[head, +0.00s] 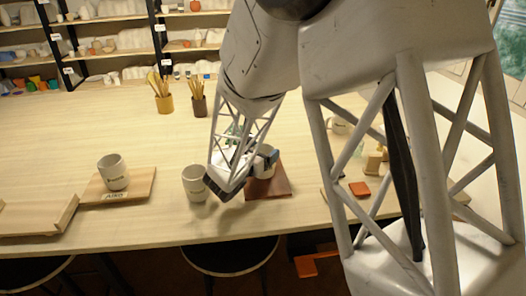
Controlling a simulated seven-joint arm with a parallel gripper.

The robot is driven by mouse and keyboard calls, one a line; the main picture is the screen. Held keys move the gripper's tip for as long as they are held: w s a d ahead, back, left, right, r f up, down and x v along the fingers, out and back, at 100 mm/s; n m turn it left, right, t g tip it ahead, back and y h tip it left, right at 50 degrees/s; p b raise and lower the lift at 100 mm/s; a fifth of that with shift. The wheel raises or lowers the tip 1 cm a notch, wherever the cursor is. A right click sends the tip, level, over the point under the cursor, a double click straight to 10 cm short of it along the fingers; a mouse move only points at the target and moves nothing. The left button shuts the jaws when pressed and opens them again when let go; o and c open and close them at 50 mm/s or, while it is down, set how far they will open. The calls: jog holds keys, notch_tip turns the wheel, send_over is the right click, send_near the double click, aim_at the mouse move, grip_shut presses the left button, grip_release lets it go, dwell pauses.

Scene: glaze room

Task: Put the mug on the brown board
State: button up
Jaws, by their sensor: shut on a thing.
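My gripper (260,164) has its blue-tipped fingers shut on a pale mug (264,166), which is partly hidden by the fingers and the wrist. The reddish-brown board (271,189) lies on the table right below this mug. The mug is over or on the board; I cannot tell whether its base touches. A second pale mug (195,185) stands upright on the table just left of my gripper's wrist.
Two tool holders, a tan one (165,103) and a brown one (199,106), stand further back. A wooden tray (50,220) lies at the front left. An orange block (359,189) lies to the right, behind my arm's struts. The middle of the table is clear.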

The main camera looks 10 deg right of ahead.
jog(key=shift+f, duration=0.15)
jog(key=o, duration=1.2)
jog(key=shift+o, duration=0.2)
jog(key=shift+s+a, duration=0.1)
jog(key=v, duration=1.1)
jog(key=shift+s+a, duration=0.25)
